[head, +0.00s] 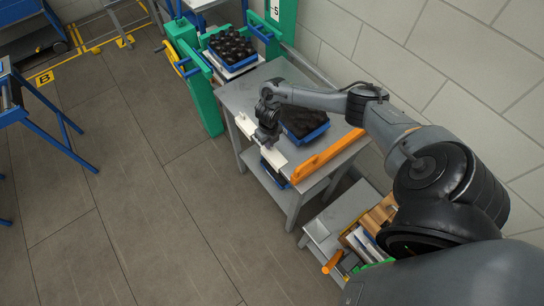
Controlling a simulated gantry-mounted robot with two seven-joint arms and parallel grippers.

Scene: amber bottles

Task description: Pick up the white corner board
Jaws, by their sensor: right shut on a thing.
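The white corner board (276,157) is a pale, narrow strip along the front left edge of the grey table (238,93). It runs from upper left to lower right, and its middle is partly hidden behind my right gripper. My right gripper (264,141) reaches down over the table from the right and is shut on the white corner board. I cannot tell whether the board touches the tabletop. My left gripper is not in view.
A blue crate of dark bottles (318,133) stands on the table behind my gripper. An orange board (328,155) lies along the table's right edge. Another bottle crate (230,49) sits by the green frame (205,105). A low grey stand (346,209) is nearby.

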